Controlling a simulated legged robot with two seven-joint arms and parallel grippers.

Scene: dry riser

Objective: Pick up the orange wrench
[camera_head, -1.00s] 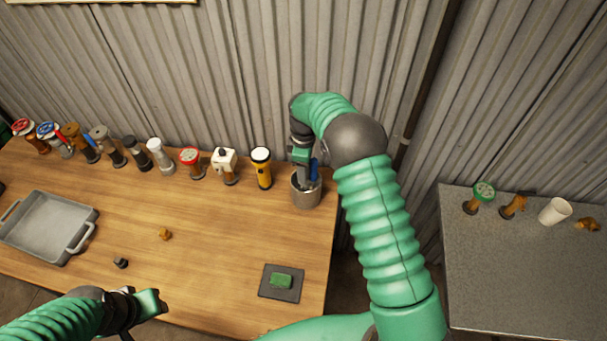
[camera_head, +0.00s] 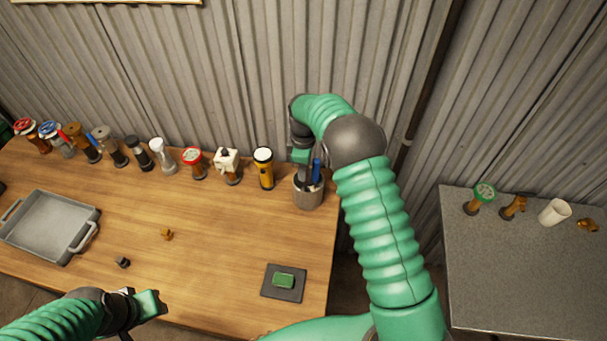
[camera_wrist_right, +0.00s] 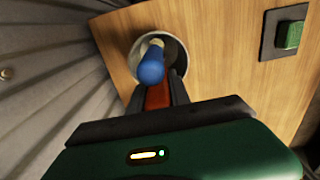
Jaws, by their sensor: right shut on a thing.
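The orange wrench (camera_wrist_right: 157,97) shows in the right wrist view as an orange-red strip between the two dark fingers of my right gripper (camera_wrist_right: 160,90), which is shut on it. In the head view, my right gripper (camera_head: 301,176) points down at the mouth of a grey cup (camera_head: 308,198) at the table's right back corner. The wrench cannot be made out there. A blue-handled tool (camera_wrist_right: 151,68) stands in the cup beside the wrench; its handle also shows in the head view (camera_head: 316,171). My left gripper (camera_head: 150,303) hangs at lower left, away from the cup; its opening is unclear.
A green sponge-like block (camera_head: 285,281) lies on a dark pad. A grey tray (camera_head: 50,208) is at left. Mid-table is mostly clear.

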